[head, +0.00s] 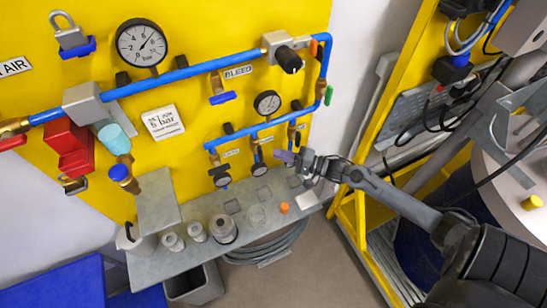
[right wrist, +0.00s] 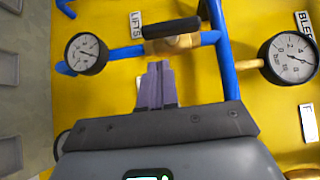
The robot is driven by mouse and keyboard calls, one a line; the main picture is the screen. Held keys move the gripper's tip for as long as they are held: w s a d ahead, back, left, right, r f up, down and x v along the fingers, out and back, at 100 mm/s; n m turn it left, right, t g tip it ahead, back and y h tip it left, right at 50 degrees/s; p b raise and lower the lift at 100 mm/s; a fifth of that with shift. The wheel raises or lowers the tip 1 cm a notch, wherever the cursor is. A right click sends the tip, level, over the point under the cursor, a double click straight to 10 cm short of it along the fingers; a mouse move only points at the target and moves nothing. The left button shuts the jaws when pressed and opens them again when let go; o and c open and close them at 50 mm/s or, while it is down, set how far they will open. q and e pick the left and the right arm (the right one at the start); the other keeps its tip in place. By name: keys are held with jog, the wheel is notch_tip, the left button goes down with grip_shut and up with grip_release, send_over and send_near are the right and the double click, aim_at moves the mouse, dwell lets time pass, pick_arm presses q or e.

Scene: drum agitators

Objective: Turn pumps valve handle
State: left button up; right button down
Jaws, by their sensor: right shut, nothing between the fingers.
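Small black-handled valves sit on the lower blue pipe on the yellow panel; I cannot read a pumps label in either view. One black valve handle (right wrist: 172,28) on a brass valve body (right wrist: 172,45) shows in the right wrist view, beside a label reading LIFTS (right wrist: 136,24). My right gripper (head: 280,156) is in front of the lower right of this pipework. Its purple fingers (right wrist: 155,72) are shut and empty, with their tips just below the brass body in the picture; I cannot tell whether they touch it. My left gripper is out of view.
A large gauge (head: 141,43), a blue pipe (head: 180,73) and a small gauge (head: 267,103) are on the panel. A grey shelf (head: 185,240) below holds several cylinders and an orange piece (head: 284,207). A yellow frame (head: 405,90) stands at right.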

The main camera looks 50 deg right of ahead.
aim_at(260, 154)
jog(key=a, duration=0.1)
jog(key=w+a, duration=0.1)
jog(key=a, duration=0.1)
jog(key=shift+p, duration=0.3)
jog(key=shift+f, duration=0.15)
jog(key=shift+a+m+t+b, duration=0.1)
jog(key=shift+m+t+b, duration=0.2)
jog(key=shift+b, duration=0.1)
